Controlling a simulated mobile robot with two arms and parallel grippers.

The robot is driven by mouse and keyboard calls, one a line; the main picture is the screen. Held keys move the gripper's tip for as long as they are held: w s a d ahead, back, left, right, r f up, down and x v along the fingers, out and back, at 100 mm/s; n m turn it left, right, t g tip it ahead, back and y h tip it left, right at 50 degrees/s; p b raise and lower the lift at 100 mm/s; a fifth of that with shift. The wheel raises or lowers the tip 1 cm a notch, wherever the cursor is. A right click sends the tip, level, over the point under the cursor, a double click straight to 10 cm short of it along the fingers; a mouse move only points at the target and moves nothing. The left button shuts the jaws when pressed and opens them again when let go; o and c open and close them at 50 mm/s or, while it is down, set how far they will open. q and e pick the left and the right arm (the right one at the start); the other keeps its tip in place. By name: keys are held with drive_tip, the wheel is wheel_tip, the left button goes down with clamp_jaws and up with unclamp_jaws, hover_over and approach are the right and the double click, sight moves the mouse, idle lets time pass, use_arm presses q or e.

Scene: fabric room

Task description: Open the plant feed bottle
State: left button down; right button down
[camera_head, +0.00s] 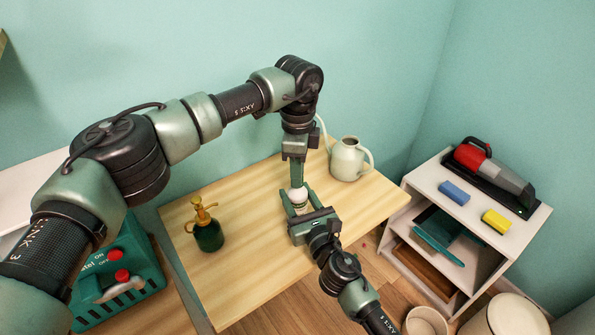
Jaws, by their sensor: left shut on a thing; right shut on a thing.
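The plant feed bottle (299,195) stands on the wooden table, mostly hidden between my two grippers; a white rounded top part of it shows. My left gripper (298,181) comes straight down from above and is shut on the top of the bottle, where the cap would be. My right gripper (299,203) reaches in from the front and is shut around the bottle lower down. Whether the cap is still seated on the bottle I cannot tell.
A dark green sprayer with a gold top (207,228) stands left on the table (255,265). A pale watering can (348,159) stands behind right.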

use_arm(q)
drive_tip(key=shift+r, duration=0.15)
drive_tip(key=shift+r, duration=1)
drive_tip(key=shift+r, duration=2)
use_arm(e)
drive_tip(key=c, duration=0.6)
unclamp_jaws()
drive_tip(key=shift+c, duration=0.2)
